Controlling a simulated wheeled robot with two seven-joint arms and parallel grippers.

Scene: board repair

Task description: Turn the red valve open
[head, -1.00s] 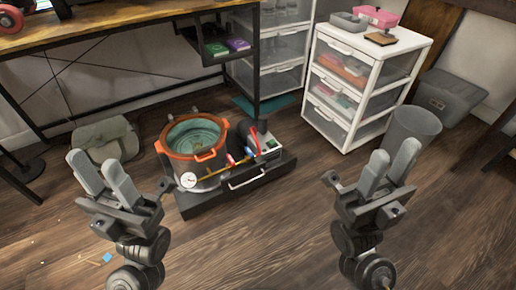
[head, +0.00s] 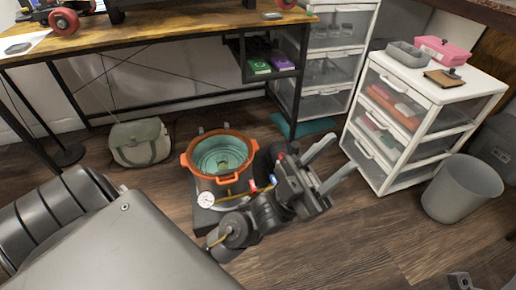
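The orange-rimmed pot (head: 183,160) with a greenish inside stands on a dark base (head: 203,222) on the floor. A round white gauge (head: 205,199) sits at its front left. A yellow hose line runs right from it, with a small red handle (head: 253,185) and a blue one (head: 273,180). Another small red part (head: 281,156) shows beside my gripper; I cannot tell which red part is the valve. My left gripper (head: 343,154) is open and empty, its fingers pointing right, and its wrist hides much of the base and pump. A bit of my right gripper (head: 460,282) shows at the bottom edge.
A white drawer unit (head: 386,180) and a grey bin (head: 460,190) stand to the right. A grey-green bag (head: 140,143) lies left of the pot. The wooden workbench (head: 160,38) is behind. Floor at the lower middle right is clear.

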